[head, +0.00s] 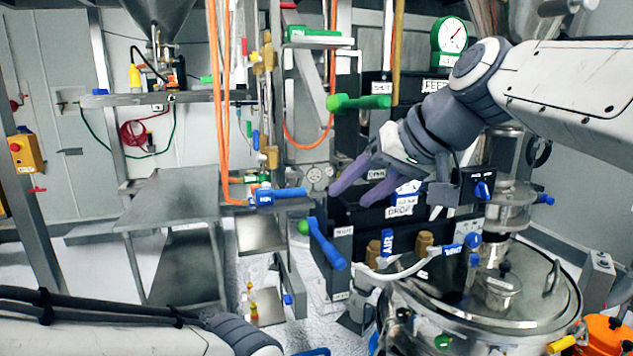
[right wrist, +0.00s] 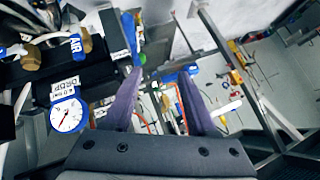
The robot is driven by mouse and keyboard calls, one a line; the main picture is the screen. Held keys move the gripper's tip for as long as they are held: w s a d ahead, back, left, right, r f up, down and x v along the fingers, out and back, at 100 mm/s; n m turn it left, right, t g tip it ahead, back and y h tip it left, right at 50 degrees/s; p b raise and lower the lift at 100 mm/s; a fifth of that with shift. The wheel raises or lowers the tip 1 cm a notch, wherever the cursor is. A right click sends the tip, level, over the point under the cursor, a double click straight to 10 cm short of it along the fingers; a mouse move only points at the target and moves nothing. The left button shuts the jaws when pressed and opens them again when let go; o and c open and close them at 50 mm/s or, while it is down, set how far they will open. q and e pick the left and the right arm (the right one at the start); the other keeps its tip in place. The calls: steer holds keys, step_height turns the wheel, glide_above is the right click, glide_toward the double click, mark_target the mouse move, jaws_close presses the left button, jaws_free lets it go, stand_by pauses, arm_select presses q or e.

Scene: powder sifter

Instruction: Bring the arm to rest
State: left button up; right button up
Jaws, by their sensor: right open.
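My right arm (head: 570,85) reaches in from the upper right in the head view. Its gripper (head: 351,195) is in front of the dark valve panel, its two purple fingers spread apart and pointing down and left. In the right wrist view the gripper (right wrist: 158,74) shows two parted fingers with nothing held between them. My left arm (head: 110,335) lies low along the bottom left edge of the head view, and its gripper is out of the picture.
A green-handled valve (head: 360,102) is just above my right gripper. Blue-handled valves (head: 278,194) and (head: 325,243) are left of and below it. A lidded steel vessel (head: 520,325) stands at lower right. A grey metal table (head: 170,198) stands at left, its top clear.

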steer(key=s+a+f+n+g+h+b, duration=0.1)
steer(key=s+a+f+g, duration=0.15)
steer(key=s+f, duration=0.45)
steer(key=s+a+f+n+g+h+b, duration=0.1)
steer(key=s+a+f+g, duration=0.15)
steer(key=f, duration=0.85)
steer(key=s+d+f+n+g+h+b, duration=0.1)
steer(key=s+d+f+n+h, duration=0.2)
steer(key=s+f, duration=1.1)
steer(key=shift+d+f+n+g, duration=0.25)
steer(key=shift+n+g, duration=0.15)
steer(key=shift+n, duration=0.1)
